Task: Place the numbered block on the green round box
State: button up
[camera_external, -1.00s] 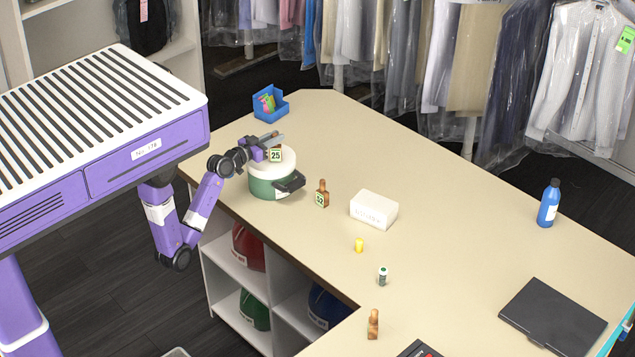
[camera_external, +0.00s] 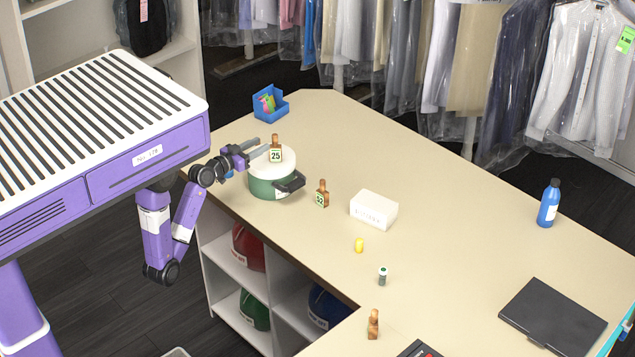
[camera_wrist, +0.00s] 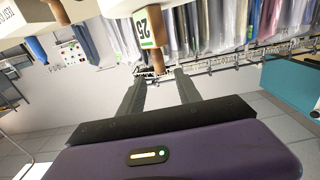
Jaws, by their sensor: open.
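The numbered block (camera_external: 275,150), a wooden piece with a green-edged label reading 25, stands upright on the white lid of the green round box (camera_external: 270,184). The box has a black handle at its right side.
A second wooden block labelled 52 (camera_external: 322,194) stands right of the box. A white box (camera_external: 374,209), a yellow item (camera_external: 359,245) and a small bottle (camera_external: 382,276) stand farther right. A blue bin (camera_external: 270,103) is behind. The table's left edge lies under my arm.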

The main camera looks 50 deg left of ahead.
jog(key=s+p, duration=0.3)
jog(key=s, duration=0.1)
jog(key=shift+s, duration=0.1)
jog(key=s+d+f+g, duration=0.1)
jog(key=s+f, duration=0.3)
jog(key=s, duration=0.4)
jog(key=s+d+f+g, duration=0.1)
jog(key=s+d+f, duration=0.3)
jog(key=s, duration=0.5)
jog(key=s+d+f+g, duration=0.1)
jog(key=s+d+f, duration=0.1)
jog(key=s+f, duration=0.3)
jog(key=s, duration=0.3)
jog(key=shift+s+d, duration=0.35)
jog(key=shift+d, duration=0.05)
